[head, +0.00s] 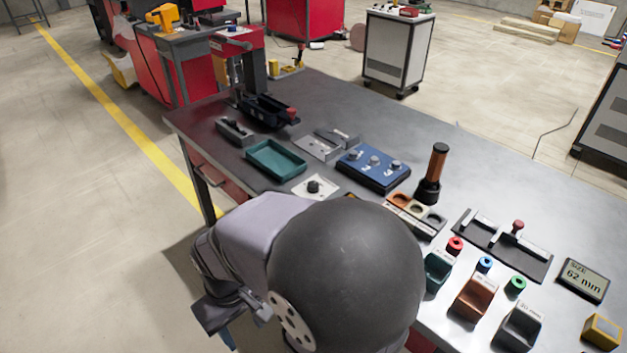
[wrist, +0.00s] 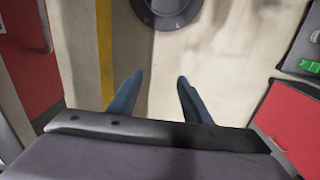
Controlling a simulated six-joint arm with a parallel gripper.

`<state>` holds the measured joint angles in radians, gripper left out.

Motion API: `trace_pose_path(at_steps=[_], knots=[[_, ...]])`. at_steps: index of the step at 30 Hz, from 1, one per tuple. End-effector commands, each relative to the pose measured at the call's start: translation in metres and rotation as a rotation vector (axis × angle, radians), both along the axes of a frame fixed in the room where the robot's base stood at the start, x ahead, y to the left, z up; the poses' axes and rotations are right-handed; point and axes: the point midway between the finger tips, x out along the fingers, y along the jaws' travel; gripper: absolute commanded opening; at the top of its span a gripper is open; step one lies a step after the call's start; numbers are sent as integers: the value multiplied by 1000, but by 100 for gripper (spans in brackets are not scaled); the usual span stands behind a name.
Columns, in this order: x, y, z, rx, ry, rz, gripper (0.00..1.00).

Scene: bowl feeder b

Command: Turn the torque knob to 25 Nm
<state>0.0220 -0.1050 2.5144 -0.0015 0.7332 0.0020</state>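A black knob (head: 313,186) stands on a small white plate at the table's left front edge, just beyond my arm. A blue box (head: 358,175) with several pale knobs (head: 374,162) stands behind it to the right. The markings are too small to read, so I cannot tell which is the torque knob or its setting. My gripper (wrist: 157,82) is open and empty in the wrist view, its two blue fingers apart above bare floor. It is clear of the table, with no knob between its fingers. In the head view my arm mostly hides it.
A green tray (head: 276,160) and a black vise (head: 266,112) stand toward the table's far left. An orange-handled tool (head: 433,172) stands upright right of the blue box. Colored bins, small rings and a "62 mm" display (head: 583,280) fill the right side. The table's (head: 330,95) far middle is bare.

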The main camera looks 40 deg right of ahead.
Motion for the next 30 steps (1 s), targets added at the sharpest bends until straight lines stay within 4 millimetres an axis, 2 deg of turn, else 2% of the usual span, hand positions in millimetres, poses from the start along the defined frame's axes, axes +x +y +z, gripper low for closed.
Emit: trace_pose_path(at_steps=[5,8,12,14,18,24,27,30], knots=[[45,-26,36,0,-1,-95,44],[80,-53,59,0,0,-172,44],[124,-104,87,1,3,-292,44],[140,-129,97,1,4,-344,44],[168,-192,116,2,4,-465,44],[182,-281,133,2,3,-621,44],[181,-315,136,2,2,-680,44],[177,-340,138,2,1,-724,44]])
